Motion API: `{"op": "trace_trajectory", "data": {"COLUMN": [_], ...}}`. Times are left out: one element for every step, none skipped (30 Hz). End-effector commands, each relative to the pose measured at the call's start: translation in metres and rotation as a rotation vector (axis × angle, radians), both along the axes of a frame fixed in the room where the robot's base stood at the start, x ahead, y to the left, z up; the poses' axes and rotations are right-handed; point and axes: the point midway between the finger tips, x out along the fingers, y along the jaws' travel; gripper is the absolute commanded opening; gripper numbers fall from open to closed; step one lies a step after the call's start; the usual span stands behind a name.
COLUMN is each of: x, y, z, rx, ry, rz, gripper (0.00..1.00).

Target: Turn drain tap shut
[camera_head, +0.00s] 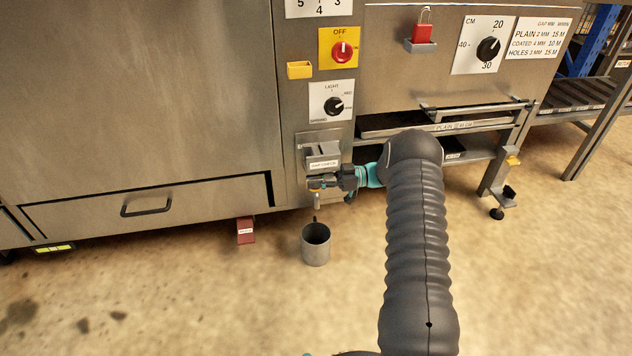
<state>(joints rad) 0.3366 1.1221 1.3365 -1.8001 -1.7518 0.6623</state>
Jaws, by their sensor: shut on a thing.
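The drain tap (317,199) sticks out low on the front of the steel machine, below a small labelled box. Only its lower spout and a bit of yellow show clearly. My gripper (322,182) reaches in from the right and is shut on the tap's handle. The handle is mostly hidden by the fingers, so its angle cannot be told. A grey metal cup (316,246) stands upright on the floor below the tap, with a dark opening.
A red pedal (246,230) sits left of the cup. A drawer (150,206) with a dark handle is at the lower left. Above are a red OFF knob (342,51), a light knob (334,105) and a red padlock (422,33). Open floor lies in front.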

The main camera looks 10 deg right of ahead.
Motion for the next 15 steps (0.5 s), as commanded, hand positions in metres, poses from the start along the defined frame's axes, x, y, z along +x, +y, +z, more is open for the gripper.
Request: {"op": "trace_trajectory", "data": {"x": [0.0001,-0.0001,-0.0002,-0.0001,-0.0001,-0.0001,-0.0001,-0.0002,-0.0003,-0.0003,-0.0004,-0.0004,-0.0004,-0.0004,-0.0005], "y": [0.0009,0.0010,0.0011,0.0012,0.0012,0.0013,0.0014,0.0015,0.0016,0.0016,0.0017,0.0018,0.0018,0.0019,0.0020], "z": [0.0001,0.0000,0.0000,0.0001,0.0003,0.0005,0.0006,0.0007,0.0008,0.0008,0.0009,0.0010,0.0010,0.0010,0.0010], "rx": [0.002,0.002,0.002,0.001,0.001,0.002,0.002,0.002,0.003,0.003,0.003,0.003,0.003,0.003,0.003], "ry": [0.000,0.000,0.000,0.000,-0.001,-0.001,-0.001,0.000,0.000,0.000,0.000,0.000,0.000,0.000,0.000], "rz": [0.018,0.027,0.036,0.043,0.048,0.053,0.057,0.060,0.062,0.064,0.065,0.066,0.066,0.066,0.066], "gripper": [0.00,0.00,0.00,0.00,0.00,0.00,0.00,0.00,0.00,0.00,0.00,0.00,0.00,0.00,0.00]}}
